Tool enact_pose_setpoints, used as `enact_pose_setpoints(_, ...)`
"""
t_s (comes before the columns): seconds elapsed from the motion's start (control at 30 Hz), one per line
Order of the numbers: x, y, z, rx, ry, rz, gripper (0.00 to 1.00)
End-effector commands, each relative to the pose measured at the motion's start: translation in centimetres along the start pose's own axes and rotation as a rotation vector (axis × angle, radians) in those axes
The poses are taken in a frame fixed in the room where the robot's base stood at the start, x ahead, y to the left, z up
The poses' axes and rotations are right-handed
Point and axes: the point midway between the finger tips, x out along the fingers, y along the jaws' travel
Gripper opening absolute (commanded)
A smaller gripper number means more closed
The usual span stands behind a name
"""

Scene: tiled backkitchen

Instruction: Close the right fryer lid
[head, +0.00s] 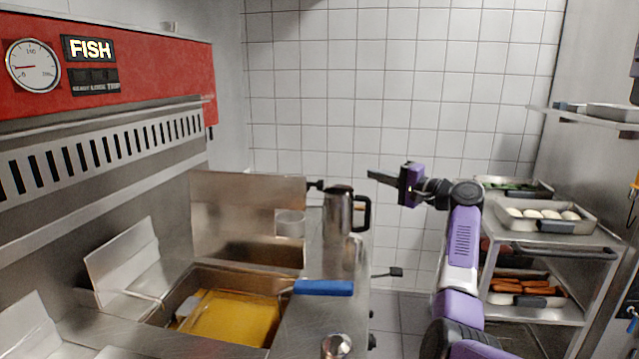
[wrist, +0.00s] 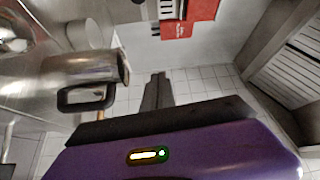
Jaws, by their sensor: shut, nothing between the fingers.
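Another raised lid (head: 25,330) shows partly at the lower left. An upright metal panel (head: 245,205) stands beyond the oil vat; I cannot tell whether it is a lid or a guard. My gripper (head: 374,177) is in the air to the right of the panel and beyond the metal jug, shut and empty, apart from every lid. In the wrist view its dark fingers (wrist: 157,90) are together, above the tiled floor or wall.
A metal jug (head: 338,210) with a black handle and a small container (head: 290,222) stand by the fryer; the jug also shows in the wrist view (wrist: 85,72). A blue handle (head: 323,287) lies across the counter edge. A rack with food trays (head: 548,215) stands at the right.

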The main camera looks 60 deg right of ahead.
Motion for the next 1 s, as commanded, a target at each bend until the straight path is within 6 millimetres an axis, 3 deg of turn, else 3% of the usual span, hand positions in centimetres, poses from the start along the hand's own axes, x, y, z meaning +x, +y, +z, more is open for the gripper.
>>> enact_pose_setpoints(0.03, -0.1, 1.0, 1.1, 0.043, -0.049, 0.004, 0.00)
enact_pose_setpoints(0.2, -0.1, 1.4, 3.8, 0.101, -0.160, 0.012, 0.00)
enact_pose_setpoints(0.37, 0.6, 1.5, 4.4, 0.120, -0.179, 0.023, 0.00)
enact_pose_setpoints(1.0, 10.0, 1.6, 6.0, 0.117, -0.176, 0.023, 0.00)
